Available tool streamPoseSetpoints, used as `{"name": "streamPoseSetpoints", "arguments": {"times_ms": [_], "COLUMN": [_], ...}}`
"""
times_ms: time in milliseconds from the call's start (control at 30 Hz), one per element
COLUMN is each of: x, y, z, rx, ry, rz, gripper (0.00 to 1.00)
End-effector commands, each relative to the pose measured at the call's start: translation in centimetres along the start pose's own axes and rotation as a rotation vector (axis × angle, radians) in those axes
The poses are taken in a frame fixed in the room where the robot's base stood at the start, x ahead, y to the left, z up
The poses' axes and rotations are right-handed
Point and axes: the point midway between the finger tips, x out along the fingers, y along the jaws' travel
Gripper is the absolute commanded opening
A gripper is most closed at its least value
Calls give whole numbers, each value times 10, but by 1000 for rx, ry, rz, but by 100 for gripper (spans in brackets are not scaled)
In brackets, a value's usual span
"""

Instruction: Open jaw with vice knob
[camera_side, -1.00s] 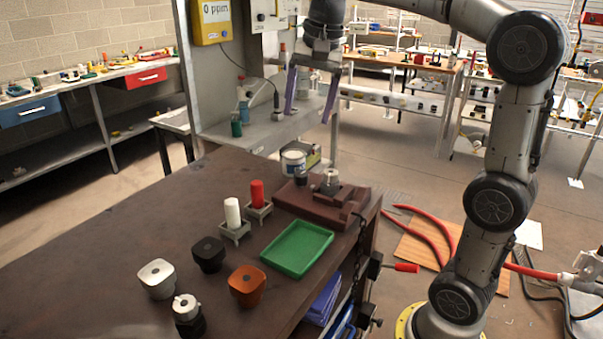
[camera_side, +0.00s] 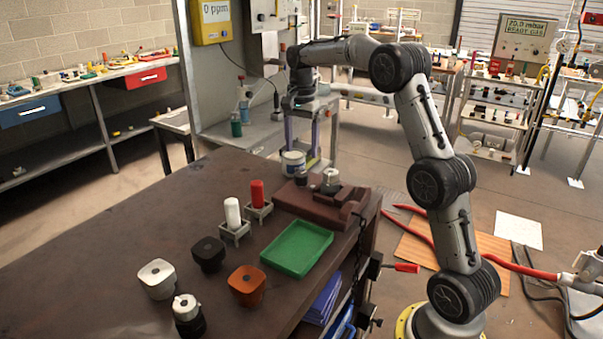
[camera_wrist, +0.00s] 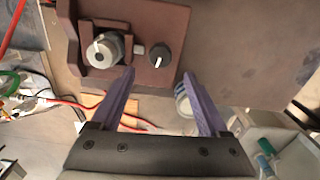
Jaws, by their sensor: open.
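The brown-red vice (camera_side: 320,203) sits on the far right corner of the dark workbench. A silver round part (camera_side: 331,177) is in its jaw, shown clearly in the wrist view (camera_wrist: 103,48). The vice knob (camera_wrist: 159,55) is small, round and black with a white mark, to the right of the silver part in the wrist view. It also shows in the side view (camera_side: 301,178). My gripper (camera_side: 303,152) points down near the vice, its purple fingers open and empty. In the wrist view, the fingertips (camera_wrist: 159,75) appear either side of the knob's line, apart from it.
A white tub (camera_side: 293,164) stands close to the fingers. A green tray (camera_side: 297,246), a red cylinder (camera_side: 257,193) and a white cylinder (camera_side: 232,212) in holders are nearer on the bench. Several knob-like blocks stand at the front. The bench's left part is clear.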

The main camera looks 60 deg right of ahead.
Motion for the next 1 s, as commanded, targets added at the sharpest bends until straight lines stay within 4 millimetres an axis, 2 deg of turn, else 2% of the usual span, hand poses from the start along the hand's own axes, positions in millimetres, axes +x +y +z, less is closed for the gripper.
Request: {"name": "streamPoseSetpoints", "arguments": {"times_ms": [200,400,600,867,1000], "x": [43,72,83,84,84], "y": [0,0,0,0,0], "z": [0,0,0,0,0], "rx": [-1,-1,-1,-1,-1], "ry": [-2,-1,0,0,0], "rz": [3,2,0,-1,-1], "gripper": [78,78,78,78,57]}}
